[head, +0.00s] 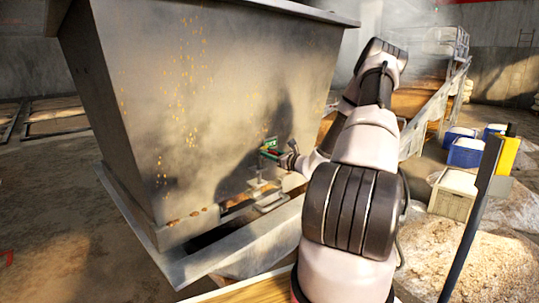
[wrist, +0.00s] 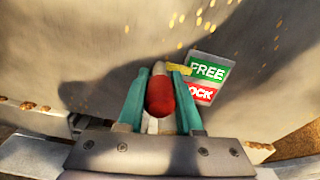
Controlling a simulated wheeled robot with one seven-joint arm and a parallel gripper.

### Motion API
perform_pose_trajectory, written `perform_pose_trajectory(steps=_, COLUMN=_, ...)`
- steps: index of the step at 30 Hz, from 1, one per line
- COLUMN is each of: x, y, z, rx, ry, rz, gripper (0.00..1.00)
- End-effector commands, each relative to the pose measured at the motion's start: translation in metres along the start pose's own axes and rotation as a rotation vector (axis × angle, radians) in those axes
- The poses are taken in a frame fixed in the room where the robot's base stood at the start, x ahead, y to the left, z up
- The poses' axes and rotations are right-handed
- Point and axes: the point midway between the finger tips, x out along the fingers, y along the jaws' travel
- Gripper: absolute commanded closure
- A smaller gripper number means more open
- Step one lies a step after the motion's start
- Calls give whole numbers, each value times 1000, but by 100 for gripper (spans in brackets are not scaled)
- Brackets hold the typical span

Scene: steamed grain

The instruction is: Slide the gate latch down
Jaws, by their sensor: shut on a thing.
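The gate latch shows in the wrist view as a red knob (wrist: 160,97) with a yellow pointer (wrist: 181,70) beside it. The pointer is level with the green FREE half of a label plate (wrist: 208,72); the red half below reads LOCK, its first letter hidden. My gripper (wrist: 165,72) has its two teal fingers shut on the red knob, one on each side. In the head view my gripper (head: 270,153) is against the front of the metal hopper (head: 150,100), just below the small green plate.
A metal ledge (head: 240,245) runs along the hopper's foot, with brown grain along the seam above it. Blue-and-white coolers (head: 466,152), a pale crate (head: 452,195) and a dark post (head: 472,222) stand to the right.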

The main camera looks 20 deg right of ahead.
Motion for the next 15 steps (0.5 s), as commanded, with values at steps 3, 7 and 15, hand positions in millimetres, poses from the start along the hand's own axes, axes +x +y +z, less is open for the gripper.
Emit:
perform_pose_trajectory(steps=3, x=0, y=-1, z=1, rx=-1, ry=-2, rz=-1, gripper=100)
perform_pose_trajectory(steps=7, x=0, y=0, z=-1, rx=-1, ry=-2, rz=-1, gripper=100)
perform_pose_trajectory(steps=15, x=0, y=0, z=-7, rx=0, ry=-1, rz=-2, gripper=100)
